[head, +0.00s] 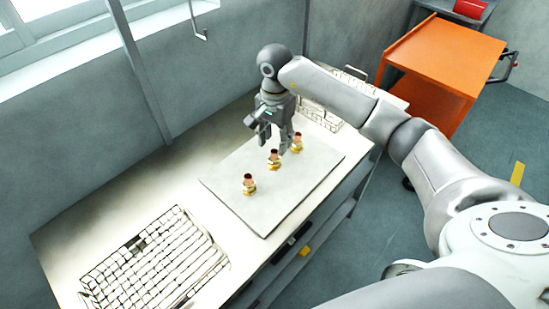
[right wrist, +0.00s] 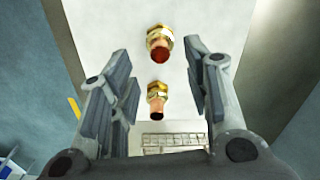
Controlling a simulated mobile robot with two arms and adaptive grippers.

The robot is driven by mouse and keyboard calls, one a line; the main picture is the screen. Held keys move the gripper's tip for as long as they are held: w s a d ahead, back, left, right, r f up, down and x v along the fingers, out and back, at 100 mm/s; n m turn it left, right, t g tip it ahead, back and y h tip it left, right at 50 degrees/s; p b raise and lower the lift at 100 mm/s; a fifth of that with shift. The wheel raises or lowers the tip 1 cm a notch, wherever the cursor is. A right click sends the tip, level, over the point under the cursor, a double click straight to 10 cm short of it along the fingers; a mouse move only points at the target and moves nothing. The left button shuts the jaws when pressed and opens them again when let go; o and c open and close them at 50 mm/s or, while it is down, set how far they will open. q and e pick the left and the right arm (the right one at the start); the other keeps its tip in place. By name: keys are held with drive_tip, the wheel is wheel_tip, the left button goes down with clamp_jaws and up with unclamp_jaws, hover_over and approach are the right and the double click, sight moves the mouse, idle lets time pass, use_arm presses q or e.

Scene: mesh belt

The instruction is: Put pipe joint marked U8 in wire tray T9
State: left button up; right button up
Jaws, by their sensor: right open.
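Three brass and copper pipe joints stand in a row on a pale board (head: 262,215): a near one (head: 249,185), a middle one (head: 274,160) and a far one (head: 297,142). Any marks are too small to read. One wire tray (head: 155,262) lies at the table's left end, and another wire tray (head: 322,112) lies behind my right arm. My right gripper (head: 273,136) is open and points down over the row's far part. In the right wrist view, two joints show between and beyond its fingers, one upper (right wrist: 160,40) and one lower (right wrist: 157,98). My left gripper is out of view.
An orange cart (head: 445,55) stands beyond the table at the right. A wall with a window and a grey post (head: 140,70) runs behind the table. The table between the board and the left tray is bare. A wire tray (right wrist: 172,140) also shows low in the right wrist view.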

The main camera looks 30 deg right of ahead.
sight(274, 151)
drive_tip(key=shift+a+f+p, duration=0.1)
drive_tip(key=shift+f+p, duration=0.25)
wheel_tip(274, 151, down, 3)
drive_tip(key=shift+s+f+p, duration=0.1)
drive_tip(key=shift+p, duration=0.85)
drive_tip(key=shift+f, duration=0.55)
drive_tip(key=shift+r, duration=0.1)
clamp_jaws()
